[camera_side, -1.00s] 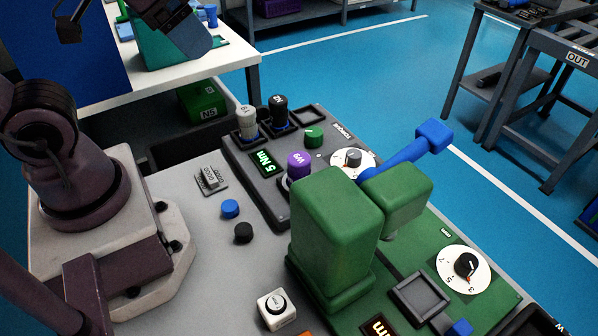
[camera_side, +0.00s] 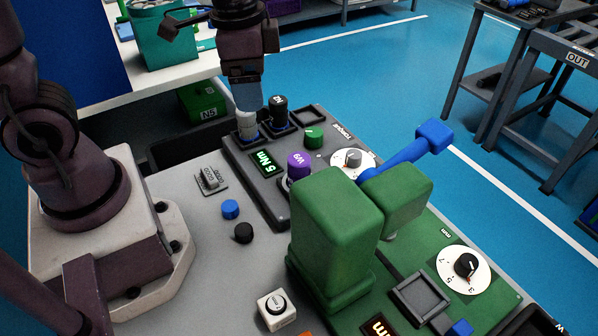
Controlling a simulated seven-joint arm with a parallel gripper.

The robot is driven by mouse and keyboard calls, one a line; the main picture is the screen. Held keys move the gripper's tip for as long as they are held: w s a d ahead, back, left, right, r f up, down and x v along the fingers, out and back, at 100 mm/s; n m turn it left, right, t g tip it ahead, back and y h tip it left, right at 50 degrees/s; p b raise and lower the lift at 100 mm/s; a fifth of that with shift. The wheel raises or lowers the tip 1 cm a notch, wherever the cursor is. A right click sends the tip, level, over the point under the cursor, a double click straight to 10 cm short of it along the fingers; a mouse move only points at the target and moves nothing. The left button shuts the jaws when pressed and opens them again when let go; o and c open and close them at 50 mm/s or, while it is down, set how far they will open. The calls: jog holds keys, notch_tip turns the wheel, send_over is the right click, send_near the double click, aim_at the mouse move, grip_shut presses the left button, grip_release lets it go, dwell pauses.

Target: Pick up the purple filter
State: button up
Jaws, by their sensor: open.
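The purple filter (camera_side: 299,165), marked W9, stands upright on the dark grey torque panel (camera_side: 262,192), just left of the tall green block.
The tall green block (camera_side: 335,235) and a green head with a blue lever (camera_side: 410,155) stand right of the purple filter. A green knob (camera_side: 314,137) and white dial (camera_side: 352,162) are behind it. A blue button (camera_side: 230,209) and black button (camera_side: 243,232) are in front left.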

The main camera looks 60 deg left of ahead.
aim_at(299, 159)
jog(key=w+f+m, duration=0.1)
jog(key=f+m, duration=0.1)
jog(key=m, duration=0.1)
jog(key=w+d+f+m+g, duration=0.1)
jog(key=w+f+m, duration=0.1)
jog(key=m, duration=0.1)
jog(key=w+d+f+m, duration=0.1)
jog(key=w+f+m, duration=0.1)
jog(key=f+m, duration=0.1)
jog(key=shift+w+f+g, duration=0.1)
jog(key=shift+g, duration=0.2)
jog(key=w+m, duration=0.1)
jog(key=m, duration=0.1)
jog(key=w+m, duration=0.1)
jog(key=m, duration=0.1)
jog(key=shift+d, duration=0.15)
jog(key=shift+m, duration=0.8)
notch_tip(299, 159, down, 13)
jog(key=shift+s+r, duration=0.1)
jog(key=shift+c, duration=0.2)
jog(key=c, duration=1)
